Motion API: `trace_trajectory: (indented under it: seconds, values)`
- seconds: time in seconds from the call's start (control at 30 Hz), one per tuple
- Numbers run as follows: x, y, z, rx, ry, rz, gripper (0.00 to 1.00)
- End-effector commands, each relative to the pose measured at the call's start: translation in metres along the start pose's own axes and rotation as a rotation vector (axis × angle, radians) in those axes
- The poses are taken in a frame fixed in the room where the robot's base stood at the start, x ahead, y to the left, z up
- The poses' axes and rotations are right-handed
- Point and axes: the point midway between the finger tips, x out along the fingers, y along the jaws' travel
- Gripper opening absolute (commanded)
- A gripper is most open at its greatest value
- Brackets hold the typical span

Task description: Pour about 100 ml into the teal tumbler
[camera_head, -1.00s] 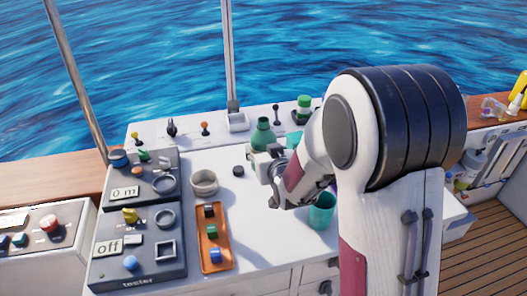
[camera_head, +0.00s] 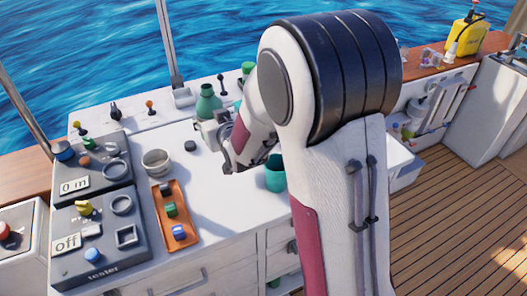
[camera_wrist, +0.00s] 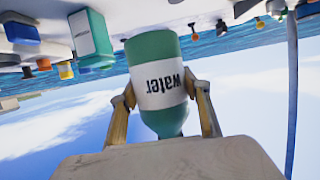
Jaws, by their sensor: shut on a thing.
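A green bottle (camera_head: 208,103) stands upright behind my gripper (camera_head: 213,128) in the head view, over the back part of the bench. In the wrist view, which is upside down, my gripper (camera_wrist: 161,92) is shut on this bottle (camera_wrist: 153,48), one finger on each side. Its white label reads "water". The teal tumbler (camera_head: 275,176) is on the bench to the right of and nearer than the bottle, partly hidden by my arm. I cannot see into the tumbler or tell the bottle's height above the bench.
A grey bowl (camera_head: 156,163), a dark round knob (camera_head: 190,146) and an orange tray (camera_head: 178,236) lie left of my gripper. Grey control panels (camera_head: 97,240) fill the left side. Another green container with a white label (camera_wrist: 90,38) shows in the wrist view.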

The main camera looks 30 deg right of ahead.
Motion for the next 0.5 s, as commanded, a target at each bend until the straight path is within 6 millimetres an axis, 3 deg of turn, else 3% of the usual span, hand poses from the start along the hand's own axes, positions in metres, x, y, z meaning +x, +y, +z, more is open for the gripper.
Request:
trace_trajectory:
  seconds: [0.33,0.5]
  values:
    - [-0.014,0.0,-0.041,0.0,0.008,0.0,0.16]
    - [-0.007,0.003,-0.055,0.012,0.004,0.029,0.16]
